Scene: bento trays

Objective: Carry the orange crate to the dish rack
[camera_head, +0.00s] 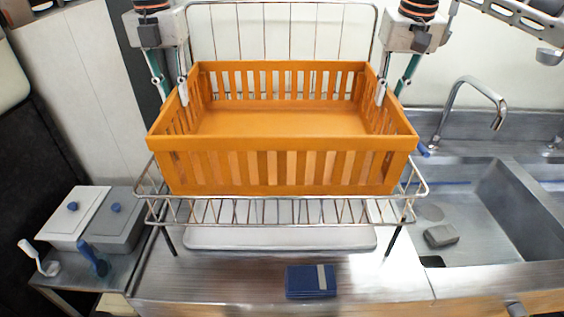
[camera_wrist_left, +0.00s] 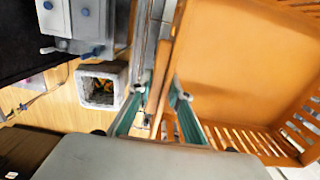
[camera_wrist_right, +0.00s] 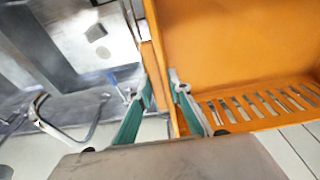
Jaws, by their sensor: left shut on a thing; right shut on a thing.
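The orange crate (camera_head: 280,165) is empty and looks level over the wire dish rack (camera_head: 275,212) in the head view. Whether its base touches the rack wires, I cannot tell. My left gripper (camera_head: 183,95) is shut on the crate's left wall; the wall runs between its fingers in the left wrist view (camera_wrist_left: 160,90). My right gripper (camera_head: 381,93) is shut on the right wall; the same grip shows in the right wrist view (camera_wrist_right: 160,88). The crate's floor (camera_wrist_right: 225,40) is bare.
A sink (camera_head: 500,205) with a curved faucet (camera_head: 470,88) lies at the right. A folded blue cloth (camera_head: 311,281) lies on the counter in front of the rack. Lidded containers (camera_head: 75,212) stand on a side table at the left. A bin (camera_wrist_left: 100,88) stands on the floor.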

